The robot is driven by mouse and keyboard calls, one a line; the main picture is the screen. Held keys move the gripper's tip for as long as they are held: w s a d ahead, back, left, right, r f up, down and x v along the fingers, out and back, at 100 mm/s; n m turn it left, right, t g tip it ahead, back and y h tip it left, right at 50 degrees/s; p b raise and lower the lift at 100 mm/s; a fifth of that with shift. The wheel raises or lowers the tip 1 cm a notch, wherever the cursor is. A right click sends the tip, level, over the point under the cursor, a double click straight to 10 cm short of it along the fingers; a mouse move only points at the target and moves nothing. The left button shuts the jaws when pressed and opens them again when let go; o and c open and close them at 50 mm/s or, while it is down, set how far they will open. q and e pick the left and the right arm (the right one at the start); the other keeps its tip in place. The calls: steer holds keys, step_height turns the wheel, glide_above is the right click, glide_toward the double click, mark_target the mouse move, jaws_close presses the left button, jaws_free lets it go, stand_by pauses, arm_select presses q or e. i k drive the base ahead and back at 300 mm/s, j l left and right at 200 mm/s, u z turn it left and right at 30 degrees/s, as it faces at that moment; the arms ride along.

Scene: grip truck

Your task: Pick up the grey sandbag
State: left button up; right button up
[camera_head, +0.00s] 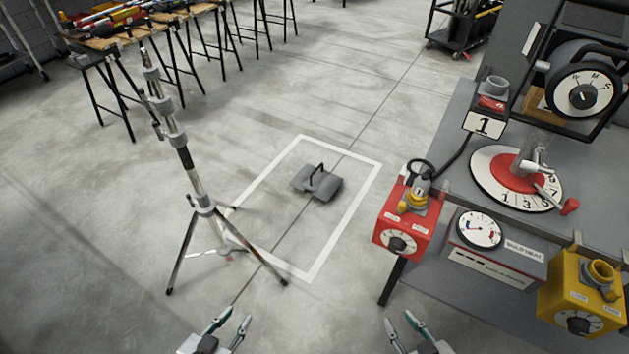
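The grey sandbag (327,190) lies on the concrete floor inside a white taped rectangle (345,233). Its dark handle loop stands up over its middle. My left gripper (234,325) is at the bottom edge of the view, left of centre, with its fingers apart and nothing between them. My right gripper (398,325) is at the bottom edge, right of centre, also with fingers apart and empty. Both grippers are nearer to me than the sandbag and well apart from it.
A metal tripod stand (190,165) rises left of the sandbag, one leg reaching the tape. At right, a grey bench (455,150) carries a red dial box (408,220), a yellow box (580,305) and a numbered dial (490,165). Floor between grippers and sandbag looks clear.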

mark_target(322, 183)
steer(key=i+j+z, duration=0.4)
steer(key=j, duration=1.95)
steer(key=j+z, duration=0.4)
steer(key=j, duration=1.95)
steer(key=i+j, duration=0.1)
steer(key=j, duration=0.35)
steer(key=i+j, duration=0.1)
steer(key=j, duration=0.4)
steer(key=i+j+z, duration=0.6)
steer(key=i, duration=0.2)
steer(key=i+j+z, duration=0.65)
steer(key=i+j, duration=0.05)
steer(key=j, duration=0.1)
